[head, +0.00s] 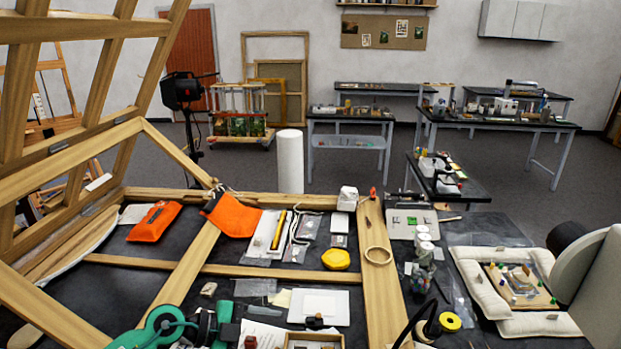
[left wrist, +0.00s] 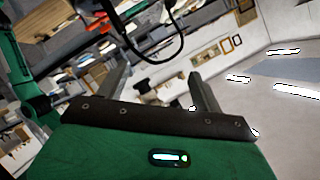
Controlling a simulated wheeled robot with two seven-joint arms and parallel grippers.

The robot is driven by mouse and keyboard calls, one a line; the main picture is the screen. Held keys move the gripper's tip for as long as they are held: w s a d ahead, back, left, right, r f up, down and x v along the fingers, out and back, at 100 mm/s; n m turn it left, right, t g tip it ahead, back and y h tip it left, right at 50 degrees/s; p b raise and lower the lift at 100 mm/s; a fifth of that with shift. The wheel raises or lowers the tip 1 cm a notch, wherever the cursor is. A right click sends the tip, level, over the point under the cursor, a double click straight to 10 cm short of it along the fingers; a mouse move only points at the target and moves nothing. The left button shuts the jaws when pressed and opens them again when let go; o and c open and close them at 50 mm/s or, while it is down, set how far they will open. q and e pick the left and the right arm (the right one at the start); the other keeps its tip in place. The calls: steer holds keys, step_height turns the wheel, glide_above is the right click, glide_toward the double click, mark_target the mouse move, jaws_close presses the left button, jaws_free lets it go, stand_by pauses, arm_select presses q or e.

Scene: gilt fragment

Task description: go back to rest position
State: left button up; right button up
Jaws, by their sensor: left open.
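My left gripper (left wrist: 160,74) shows in the left wrist view, with its two dark fingers spread apart above my green wrist housing. Nothing sits between the fingers. The room behind them appears tilted, and no object touches them. In the head view I cannot make out my left gripper with certainty; green and black parts show at the bottom left edge. My right gripper is in neither view.
A large wooden frame (head: 378,270) lies on the dark worktop, with a slatted frame raised at left. Inside lie an orange pouch (head: 155,221), orange cloth (head: 232,214) and yellow piece (head: 336,259). A white cushioned tray (head: 470,265) sits right.

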arm_select(q)
step_height(320, 180, up, 9)
steer(key=n+t+h, duration=0.1)
steer(key=n+t, duration=0.9)
steer(key=t, duration=0.3)
steer(key=s+a+f+n+t+y, duration=0.2)
steer(key=a+f+n+y, duration=0.5)
steer(key=a+n+y, duration=0.5)
steer(key=s+a+f+n+g+y, duration=0.1)
steer(key=s+a+f+g+y, duration=0.25)
steer(key=s+f+g, duration=0.4)
steer(key=s+d+f+g+h, duration=0.1)
steer(key=s+f+g, duration=0.3)
steer(key=s, duration=0.5)
steer(key=s+d+f+g, duration=0.1)
steer(key=s+f+g, duration=0.2)
steer(key=s+f, duration=0.4)
step_height(320, 180, down, 34)
steer(key=s+m+g+b, duration=0.1)
steer(key=s+b, duration=0.1)
steer(key=b, duration=0.3)
steer(key=s+a+f+b, duration=0.2)
steer(key=s+f, duration=0.7)
steer(key=f, duration=0.3)
steer(key=s+a+f+g+b, duration=0.1)
steer(key=s+f+b, duration=0.2)
steer(key=s+f, duration=0.7)
step_height(320, 180, down, 4)
steer(key=shift+a+r, duration=0.2)
steer(key=shift+a, duration=0.15)
